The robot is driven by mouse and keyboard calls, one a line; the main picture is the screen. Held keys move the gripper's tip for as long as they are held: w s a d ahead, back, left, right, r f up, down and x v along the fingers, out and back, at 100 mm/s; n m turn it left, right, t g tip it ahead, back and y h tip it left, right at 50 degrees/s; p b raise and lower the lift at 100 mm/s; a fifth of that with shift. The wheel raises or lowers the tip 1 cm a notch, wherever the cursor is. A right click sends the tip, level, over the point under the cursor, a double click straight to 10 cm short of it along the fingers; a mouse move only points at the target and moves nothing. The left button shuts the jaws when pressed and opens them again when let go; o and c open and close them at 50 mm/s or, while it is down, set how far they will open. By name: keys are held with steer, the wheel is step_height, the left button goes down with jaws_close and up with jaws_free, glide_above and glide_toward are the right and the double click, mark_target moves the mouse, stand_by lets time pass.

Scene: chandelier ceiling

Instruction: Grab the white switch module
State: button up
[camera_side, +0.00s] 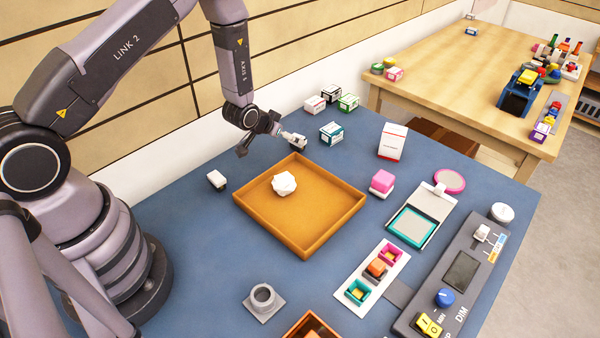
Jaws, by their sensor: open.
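A small white block with a dark base (217,180) lies on the blue table left of the orange tray; it may be the white switch module, but its details are too small to tell. My gripper (268,146) is open above the table behind the tray, with its fingers spread to left and right. It is up and to the right of that block and apart from it. Another small white-and-black piece (299,144) shows at the right finger; I cannot tell whether it touches. A white switch (482,233) also sits on the grey control panel (408,322) at the right.
The orange tray (335,237) holds a white faceted lump (284,184). The table left of the tray is mostly clear.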

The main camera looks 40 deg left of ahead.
steer(key=shift+x, duration=2.75)
steer(key=shift+a+r, duration=0.1)
steer(key=c, duration=1.2)
